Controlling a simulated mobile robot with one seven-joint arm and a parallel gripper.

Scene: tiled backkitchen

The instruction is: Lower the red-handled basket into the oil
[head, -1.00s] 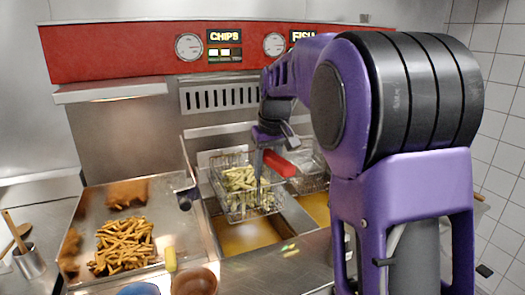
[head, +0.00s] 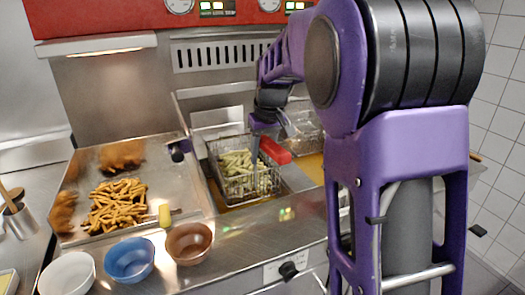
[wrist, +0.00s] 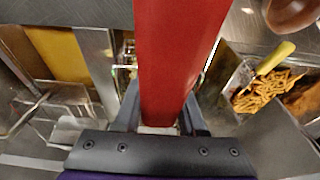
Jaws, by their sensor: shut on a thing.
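The wire basket (head: 243,178) with pale uncooked chips hangs in the left well of the fryer, below the CHIPS dial. Yellow-brown oil (head: 226,203) shows beside its lower left edge; how deep the basket's bottom sits is hidden. Its red handle (head: 274,151) sticks out toward the right, and in the wrist view the handle (wrist: 168,60) fills the middle, between the fingers. My gripper (head: 262,140) is shut on the red handle from above. In the wrist view, my gripper's fingers (wrist: 162,120) flank the handle.
A second basket (head: 302,130) sits by the right oil well (head: 312,167). A steel tray (head: 185,200) with cooked chips (head: 117,205) and a yellow-handled tool (head: 164,215) is at left. White (head: 67,274), blue (head: 129,260) and brown (head: 189,243) bowls line the front.

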